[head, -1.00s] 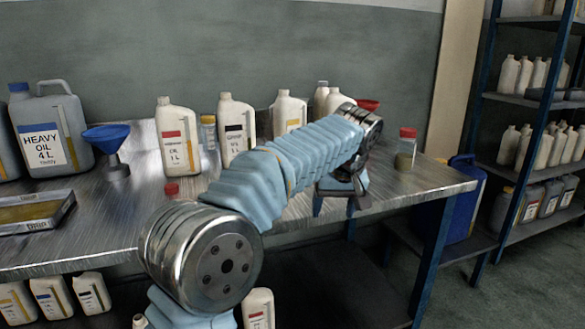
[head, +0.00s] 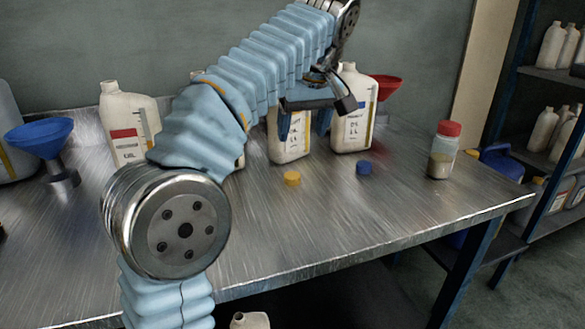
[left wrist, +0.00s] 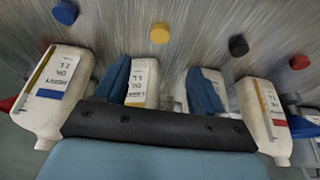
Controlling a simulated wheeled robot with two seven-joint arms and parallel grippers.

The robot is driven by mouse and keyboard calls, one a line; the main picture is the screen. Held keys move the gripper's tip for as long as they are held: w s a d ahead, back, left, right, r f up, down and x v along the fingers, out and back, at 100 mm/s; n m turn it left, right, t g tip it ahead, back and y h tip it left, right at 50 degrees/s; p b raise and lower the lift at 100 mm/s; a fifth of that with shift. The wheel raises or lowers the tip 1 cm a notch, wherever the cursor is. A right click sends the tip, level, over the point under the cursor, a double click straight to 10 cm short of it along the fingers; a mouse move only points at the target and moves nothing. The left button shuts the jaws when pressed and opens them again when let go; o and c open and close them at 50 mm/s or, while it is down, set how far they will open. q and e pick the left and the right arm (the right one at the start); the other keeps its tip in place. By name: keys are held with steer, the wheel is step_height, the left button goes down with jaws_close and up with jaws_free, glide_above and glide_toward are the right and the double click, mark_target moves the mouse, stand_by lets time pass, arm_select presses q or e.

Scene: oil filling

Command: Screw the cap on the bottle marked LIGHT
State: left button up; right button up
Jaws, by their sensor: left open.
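The bottle marked LIGHT (head: 291,148) is white with a yellow label edge and stands upright on the table; my gripper hides its top in the head view. It also shows in the left wrist view (left wrist: 144,78). A yellow cap (head: 291,178) lies on the table in front of it, also seen in the left wrist view (left wrist: 160,33). My left gripper (head: 303,120) is open and empty, with its blue fingers pointing down near the bottle's upper part. In the left wrist view its fingers (left wrist: 159,68) are wide apart. My right gripper is not in view.
The HEAVY bottle (head: 352,120) stands close on the right, a red-labelled bottle (head: 125,125) on the left. A blue cap (head: 363,167), black cap (left wrist: 238,46) and red cap (left wrist: 299,62) lie loose. A red-lidded jar (head: 443,152) and blue funnel (head: 40,137) flank them.

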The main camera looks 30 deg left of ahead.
arm_select(q)
steer(key=b, duration=0.2)
glide_toward(292, 175)
steer(key=shift+x, duration=1.2)
steer(key=shift+s+f, duration=0.1)
steer(key=shift+f, duration=0.25)
steer(key=b+x, duration=0.1)
steer(key=x, duration=0.4)
steer(key=shift+f, duration=0.1)
steer(key=shift+c, duration=0.4)
steer(key=c, duration=1)
